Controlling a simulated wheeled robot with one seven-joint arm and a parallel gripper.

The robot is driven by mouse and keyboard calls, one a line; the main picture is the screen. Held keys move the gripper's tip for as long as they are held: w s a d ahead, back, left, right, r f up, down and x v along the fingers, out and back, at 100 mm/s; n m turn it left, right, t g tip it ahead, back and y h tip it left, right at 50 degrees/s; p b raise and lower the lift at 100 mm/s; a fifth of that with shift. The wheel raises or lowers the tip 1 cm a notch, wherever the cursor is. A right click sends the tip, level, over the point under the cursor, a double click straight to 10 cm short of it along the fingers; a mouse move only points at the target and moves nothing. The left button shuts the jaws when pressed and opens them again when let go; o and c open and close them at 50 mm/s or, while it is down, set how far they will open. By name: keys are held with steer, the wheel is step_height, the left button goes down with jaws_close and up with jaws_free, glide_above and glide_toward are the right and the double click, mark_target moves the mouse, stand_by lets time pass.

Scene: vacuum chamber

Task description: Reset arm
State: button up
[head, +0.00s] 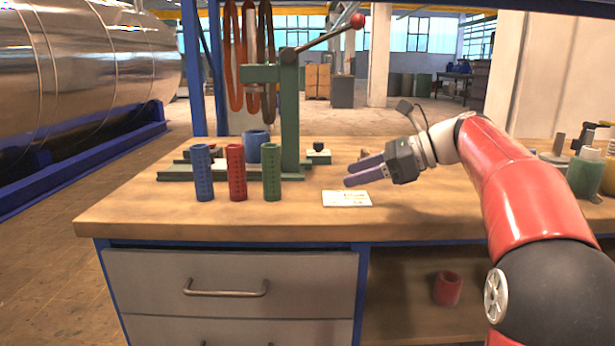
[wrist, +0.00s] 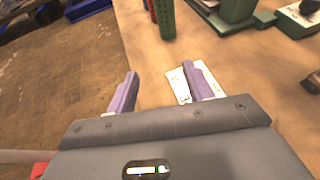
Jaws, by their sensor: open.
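My gripper (head: 364,173) is above the right middle part of the workbench (head: 300,222), pointing left. It is open and empty; in the wrist view its two purple fingers (wrist: 160,88) stand apart with bench top and floor behind them. A white card (head: 347,198) lies flat on the bench below and in front of the fingers. It also shows in the wrist view (wrist: 178,85), partly hidden behind the right finger. My red arm comes in from the right side of the head view.
A blue cylinder (head: 202,172), a red cylinder (head: 236,172) and a green cylinder (head: 271,172) stand upright on the left. Behind them is a green lever press (head: 290,115) with a blue cup (head: 257,139). Bottles (head: 583,173) stand far right. A red cup (head: 447,288) sits on the lower shelf.

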steer(key=shift+s+a+f, duration=0.2)
steer(key=shift+a+f, duration=0.05)
steer(key=shift+f, duration=0.05)
steer(key=shift+s+a+f+n+h, duration=0.1)
steer(key=shift+s+f+n+h, duration=0.05)
steer(key=shift+s+n+h, duration=0.25)
steer(key=s+d+f+n+h, duration=0.2)
steer(key=s+f+n+h, duration=0.2)
steer(key=s, duration=0.5)
steer(key=s+d+f+n+t+h, duration=0.1)
steer(key=s+f+n+h, duration=0.3)
steer(key=s+f+n, duration=0.5)
steer(key=s+d+f+n+t+h, duration=0.1)
steer(key=s+d+f+n+h, duration=0.2)
steer(key=s+f+n, duration=0.3)
steer(key=s+f+h, duration=0.1)
steer(key=s+f, duration=0.1)
steer(key=s, duration=0.2)
steer(key=shift+f+n, duration=0.3)
steer(key=shift+f, duration=0.1)
steer(key=shift+s, duration=0.1)
